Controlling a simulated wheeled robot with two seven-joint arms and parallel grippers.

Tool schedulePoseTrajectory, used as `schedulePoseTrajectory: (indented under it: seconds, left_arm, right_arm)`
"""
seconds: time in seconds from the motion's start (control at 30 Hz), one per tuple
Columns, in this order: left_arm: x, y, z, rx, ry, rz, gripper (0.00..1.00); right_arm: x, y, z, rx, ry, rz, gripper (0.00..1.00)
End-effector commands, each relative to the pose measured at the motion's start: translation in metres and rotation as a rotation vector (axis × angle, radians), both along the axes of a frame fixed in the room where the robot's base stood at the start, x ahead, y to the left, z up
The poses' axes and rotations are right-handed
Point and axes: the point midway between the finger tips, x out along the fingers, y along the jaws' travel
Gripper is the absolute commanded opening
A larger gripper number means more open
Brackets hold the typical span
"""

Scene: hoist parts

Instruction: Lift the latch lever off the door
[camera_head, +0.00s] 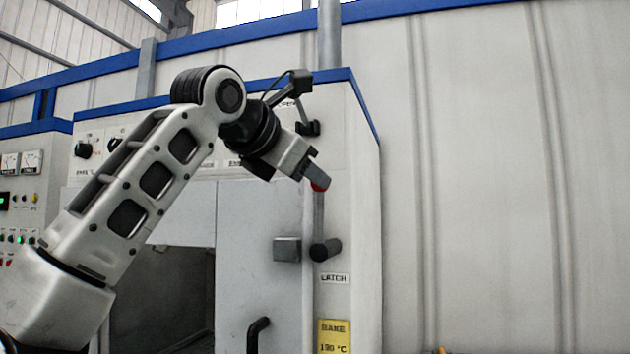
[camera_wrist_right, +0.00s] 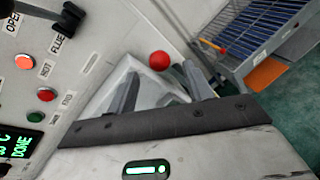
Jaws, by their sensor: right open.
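The latch lever (camera_head: 319,212) is a grey bar with a red ball knob, standing roughly upright from a dark pivot above the LATCH label. The oven door (camera_head: 240,230) is to its left, with a grey block (camera_head: 287,249) beside the pivot; the bar does not visibly lie across this block. My right gripper (camera_head: 314,174) is at the lever's top end and partly covers the knob. In the right wrist view the red knob (camera_wrist_right: 159,61) shows between the open fingers (camera_wrist_right: 161,72); contact cannot be told. My left gripper is not in view.
A black door handle (camera_head: 258,332) and a yellow BAKE sign (camera_head: 334,337) are lower down. Switches and a black flue lever (camera_wrist_right: 68,20) stick out from the panel near my wrist. A blue-topped rack (camera_wrist_right: 262,32) stands at right. The wall right of the oven is clear.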

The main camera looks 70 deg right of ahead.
Motion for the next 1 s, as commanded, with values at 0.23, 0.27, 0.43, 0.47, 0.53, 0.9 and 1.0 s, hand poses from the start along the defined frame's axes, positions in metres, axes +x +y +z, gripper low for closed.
schedulePoseTrajectory:
  seconds: [0.23,0.27,0.43,0.47,0.53,0.9,1.0]
  left_arm:
    - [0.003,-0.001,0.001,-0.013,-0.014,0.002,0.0]
    - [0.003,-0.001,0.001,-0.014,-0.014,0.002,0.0]
    - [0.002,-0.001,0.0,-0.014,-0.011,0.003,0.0]
    - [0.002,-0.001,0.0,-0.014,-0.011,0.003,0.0]
    - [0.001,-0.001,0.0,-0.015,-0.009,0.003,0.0]
    - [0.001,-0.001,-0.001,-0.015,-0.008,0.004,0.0]
    - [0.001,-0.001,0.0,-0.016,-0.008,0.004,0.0]
  right_arm:
    - [0.009,0.06,0.016,-0.003,0.0,0.004,0.51]
    - [0.01,0.066,0.017,-0.003,-0.001,0.002,0.51]
    - [0.014,0.093,0.025,-0.001,-0.001,0.001,0.51]
    - [0.014,0.096,0.026,-0.001,-0.001,0.001,0.51]
    - [0.015,0.102,0.027,0.0,-0.002,-0.001,0.51]
    - [0.015,0.107,0.029,0.0,-0.003,-0.002,0.51]
    - [0.015,0.107,0.029,0.0,-0.003,-0.002,0.51]
